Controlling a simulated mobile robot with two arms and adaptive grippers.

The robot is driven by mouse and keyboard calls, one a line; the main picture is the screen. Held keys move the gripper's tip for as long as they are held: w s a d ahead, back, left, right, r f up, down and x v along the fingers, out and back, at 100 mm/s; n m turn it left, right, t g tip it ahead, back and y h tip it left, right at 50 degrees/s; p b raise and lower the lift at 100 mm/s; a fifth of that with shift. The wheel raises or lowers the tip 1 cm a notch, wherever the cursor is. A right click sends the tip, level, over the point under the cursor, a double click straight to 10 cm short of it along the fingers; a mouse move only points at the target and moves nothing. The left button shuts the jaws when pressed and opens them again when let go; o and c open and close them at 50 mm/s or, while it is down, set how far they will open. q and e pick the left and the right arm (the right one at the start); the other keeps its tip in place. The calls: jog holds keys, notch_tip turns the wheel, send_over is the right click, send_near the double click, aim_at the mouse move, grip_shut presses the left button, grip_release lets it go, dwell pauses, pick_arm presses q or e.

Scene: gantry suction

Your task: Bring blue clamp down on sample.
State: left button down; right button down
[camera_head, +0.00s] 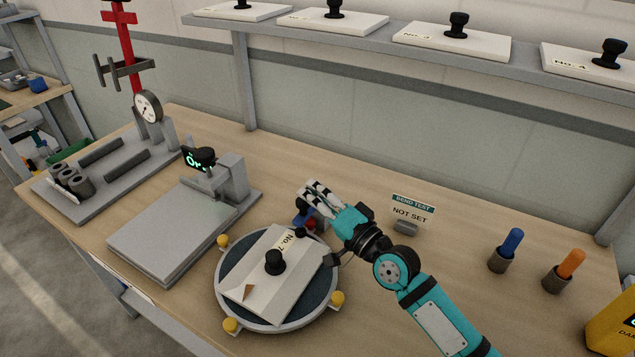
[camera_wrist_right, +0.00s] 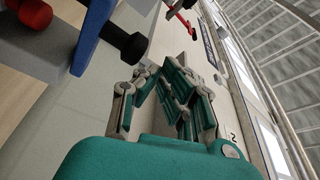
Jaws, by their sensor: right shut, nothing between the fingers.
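The sample is a white plate marked "No. 7" (camera_head: 253,294) with a black knob (camera_head: 275,262), lying on a round dark turntable (camera_head: 228,268) with yellow knobs around its rim. The blue clamp (camera_head: 301,214) stands at the turntable's far edge, with a red part beside it. It is mostly hidden behind my right gripper, so its angle is hard to tell. In the right wrist view, the blue clamp (camera_wrist_right: 95,36) shows at upper left with red and black ends. My right gripper (camera_head: 308,190) is shut and empty, above and beside the clamp. My left gripper is out of view.
A "NOT SET" sign (camera_head: 410,212) stands right of my right gripper. A blue-handled tool (camera_head: 513,240) and an orange-handled tool (camera_head: 571,263) stand farther right. A grey flat fixture (camera_head: 165,237) is left of the turntable. A shelf (camera_head: 375,37) with knobbed plates runs above.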

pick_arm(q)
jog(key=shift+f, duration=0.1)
pick_arm(e)
jog(key=shift+s+a+f, duration=0.3)
jog(key=shift+s+f, duration=0.1)
jog(key=shift+f, duration=0.15)
